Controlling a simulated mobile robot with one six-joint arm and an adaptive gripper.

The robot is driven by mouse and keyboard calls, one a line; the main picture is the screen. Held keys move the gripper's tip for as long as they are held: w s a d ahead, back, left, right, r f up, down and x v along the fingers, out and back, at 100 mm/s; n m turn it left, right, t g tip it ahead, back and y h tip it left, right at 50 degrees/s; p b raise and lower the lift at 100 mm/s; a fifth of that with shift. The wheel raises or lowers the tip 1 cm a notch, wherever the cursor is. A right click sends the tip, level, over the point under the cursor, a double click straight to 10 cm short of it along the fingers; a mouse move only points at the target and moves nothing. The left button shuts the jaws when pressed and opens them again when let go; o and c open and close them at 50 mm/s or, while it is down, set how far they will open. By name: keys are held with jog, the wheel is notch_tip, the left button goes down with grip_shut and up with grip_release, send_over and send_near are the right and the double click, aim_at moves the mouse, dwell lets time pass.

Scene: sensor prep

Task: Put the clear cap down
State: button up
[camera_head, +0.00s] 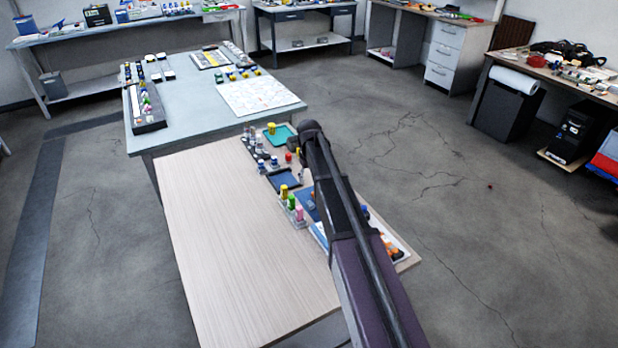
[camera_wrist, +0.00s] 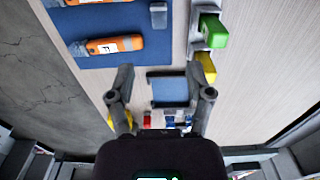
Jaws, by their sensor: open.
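My gripper (camera_wrist: 160,80) is open in the wrist view, with its two fingers spread wide and nothing visibly held between them. A small pale grey, clear-looking piece (camera_wrist: 158,15) lies at the right edge of a blue mat (camera_wrist: 140,55), ahead of the fingers. It may be the clear cap, but I cannot tell for sure. A dark blue square tray (camera_wrist: 170,91) shows below, between the fingers. In the head view my arm reaches over the wooden table (camera_head: 220,230) and hides the gripper and part of the blue mat.
Orange devices (camera_wrist: 112,45) lie on the mat. Green (camera_wrist: 212,30) and yellow (camera_wrist: 205,66) capped items stand right of the fingers. A green tray (camera_head: 271,141) and small vials (camera_head: 261,166) stand at the table's back. The table's left and front are bare.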

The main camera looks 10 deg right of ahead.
jog(key=s+m, duration=0.3)
jog(key=s, duration=2.6)
jog(key=shift+s+m, duration=0.25)
jog(key=shift+m, duration=0.05)
jog(key=shift+d, duration=0.1)
notch_tip(320, 180, up, 3)
jog(key=p, duration=0.2)
jog(key=shift+f+p, duration=0.1)
jog(key=shift+p, duration=0.3)
